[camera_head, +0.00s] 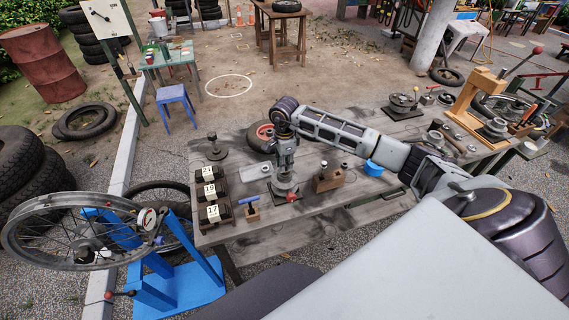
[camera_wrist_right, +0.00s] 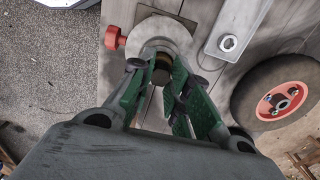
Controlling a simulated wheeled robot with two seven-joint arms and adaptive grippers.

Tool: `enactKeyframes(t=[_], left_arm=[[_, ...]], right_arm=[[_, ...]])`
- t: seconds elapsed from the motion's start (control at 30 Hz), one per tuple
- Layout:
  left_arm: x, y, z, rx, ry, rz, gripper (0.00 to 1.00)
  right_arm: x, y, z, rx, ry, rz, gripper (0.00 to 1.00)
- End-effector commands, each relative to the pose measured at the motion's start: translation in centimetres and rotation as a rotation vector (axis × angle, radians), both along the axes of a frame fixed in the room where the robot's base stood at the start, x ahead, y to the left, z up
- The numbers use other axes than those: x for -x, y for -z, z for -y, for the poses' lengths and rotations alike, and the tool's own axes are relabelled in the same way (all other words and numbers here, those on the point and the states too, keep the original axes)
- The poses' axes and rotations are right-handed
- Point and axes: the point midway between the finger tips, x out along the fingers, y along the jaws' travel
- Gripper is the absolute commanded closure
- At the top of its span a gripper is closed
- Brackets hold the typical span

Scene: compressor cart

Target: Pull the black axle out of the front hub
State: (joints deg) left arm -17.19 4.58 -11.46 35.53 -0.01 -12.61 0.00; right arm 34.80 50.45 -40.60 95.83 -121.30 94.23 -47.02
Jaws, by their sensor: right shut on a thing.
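My right gripper (camera_head: 285,168) points straight down over a grey round hub (camera_head: 284,183) in a small fixture with a red knob (camera_head: 292,196) on the workbench. In the right wrist view the green-lined fingers (camera_wrist_right: 162,76) are shut on a dark round piece, the black axle (camera_wrist_right: 161,77), of which only the end shows. The grey hub flange (camera_wrist_right: 156,34) lies just beyond the fingertips, with the red knob (camera_wrist_right: 113,38) beside it. The fingers hide most of the axle, so I cannot tell how deep it sits in the hub. My left gripper is not in view.
A spoked wheel (camera_head: 85,258) hangs on a blue stand (camera_head: 180,290) at left.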

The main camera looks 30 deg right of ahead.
Motion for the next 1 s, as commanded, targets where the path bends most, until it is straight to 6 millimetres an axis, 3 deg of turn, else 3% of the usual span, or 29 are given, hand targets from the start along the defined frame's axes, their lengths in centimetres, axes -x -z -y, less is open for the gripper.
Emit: enactKeyframes(t=[1.0], left_arm=[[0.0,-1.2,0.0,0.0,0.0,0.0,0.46]], right_arm=[[0.0,-2.3,0.0,0.0,0.0,0.001,1.0]])
